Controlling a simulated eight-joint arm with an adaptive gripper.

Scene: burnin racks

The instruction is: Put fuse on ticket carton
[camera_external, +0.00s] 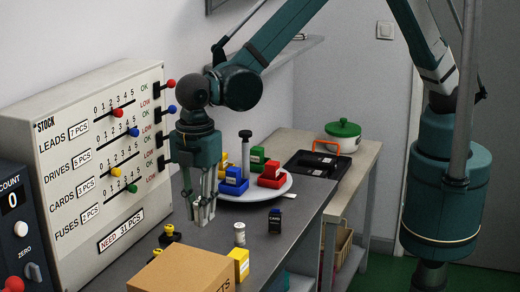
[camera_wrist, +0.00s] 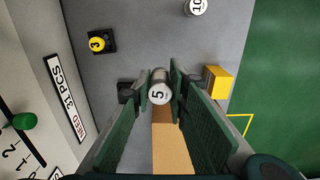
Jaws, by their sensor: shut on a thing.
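My gripper (camera_external: 203,217) points down above the grey bench, behind the ticket carton in the outside view. In the wrist view my gripper (camera_wrist: 159,88) is shut on a silver cylindrical fuse (camera_wrist: 159,90) marked 5, its end facing the camera. In the outside view the fuse is mostly hidden by the fingers. The tan ticket carton (camera_external: 182,272) stands at the front, cut by the picture's bottom edge. In the wrist view part of the carton (camera_wrist: 168,135) shows between the fingers, just below the fuse.
Another pale cylinder (camera_external: 239,233), marked 10 in the wrist view (camera_wrist: 197,6), stands nearby. A yellow box (camera_external: 239,264) stands beside the carton, with a black cards box (camera_external: 275,221) farther right. A white plate (camera_external: 262,193) of blocks is behind.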

